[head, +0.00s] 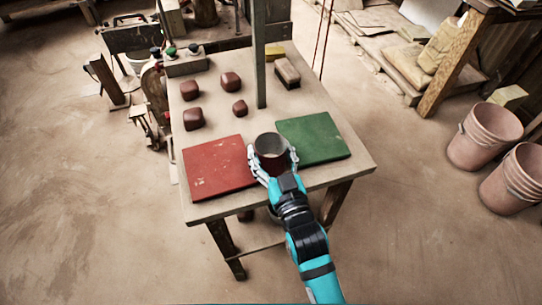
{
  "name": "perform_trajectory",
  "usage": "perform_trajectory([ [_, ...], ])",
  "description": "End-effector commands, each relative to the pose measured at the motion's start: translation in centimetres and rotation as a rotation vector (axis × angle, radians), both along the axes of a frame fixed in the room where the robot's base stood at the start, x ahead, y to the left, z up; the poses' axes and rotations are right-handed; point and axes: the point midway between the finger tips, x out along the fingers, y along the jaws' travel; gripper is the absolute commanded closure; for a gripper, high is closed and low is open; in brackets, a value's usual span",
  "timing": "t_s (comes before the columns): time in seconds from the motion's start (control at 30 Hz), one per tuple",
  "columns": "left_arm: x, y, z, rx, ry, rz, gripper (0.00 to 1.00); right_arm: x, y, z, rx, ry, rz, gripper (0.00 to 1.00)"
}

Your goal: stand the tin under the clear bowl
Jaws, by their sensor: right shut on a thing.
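The tin (272,145), a dark brown-grey cylinder with a pale rim and an open top, is at the front middle of the table (240,212), between the red and green squares. It looks upright. My right gripper (272,165) is shut on it from the near side, its fingers around the lower part. I cannot tell whether the tin's base touches the table. I cannot make out a clear bowl in this view. My left gripper is not in view.
A red square (217,167) lies left and a green square (313,138) right of the tin. Several brown lumps (193,118) sit behind the red one. A grey post (259,60) rises at the back beside a small block (287,73). Buckets (485,135) stand on the floor at right.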

Motion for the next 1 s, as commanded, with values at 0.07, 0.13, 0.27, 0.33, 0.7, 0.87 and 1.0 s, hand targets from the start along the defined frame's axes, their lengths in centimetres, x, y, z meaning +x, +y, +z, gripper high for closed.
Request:
perform_trajectory([
  [0.07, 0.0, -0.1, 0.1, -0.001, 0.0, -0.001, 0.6, 0.0, 0.0, 0.2, 0.0, -0.001, 0.0, 0.68],
  [0.13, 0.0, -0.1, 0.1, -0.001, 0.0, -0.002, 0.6, 0.0, 0.0, 0.1, 0.0, -0.001, 0.0, 0.68],
  [0.27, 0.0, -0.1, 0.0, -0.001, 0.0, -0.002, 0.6, 0.0, 0.0, -0.2, 0.0, -0.001, 0.0, 0.31],
  [0.33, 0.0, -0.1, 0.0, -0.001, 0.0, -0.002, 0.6, 0.0, 0.0, -0.2, 0.0, -0.001, 0.0, 0.22],
  [0.7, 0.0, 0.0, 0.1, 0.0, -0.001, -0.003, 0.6, 0.0, 0.0, -0.1, 0.0, -0.001, 0.0, 0.1],
  [0.87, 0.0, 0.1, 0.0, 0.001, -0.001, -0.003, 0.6, -1.0, -0.3, 0.0, -0.001, 0.002, 0.0, 0.1],
  [1.0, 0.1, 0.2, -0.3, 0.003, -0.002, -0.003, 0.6, -3.6, -1.1, -0.1, -0.001, 0.003, 0.001, 0.1],
])
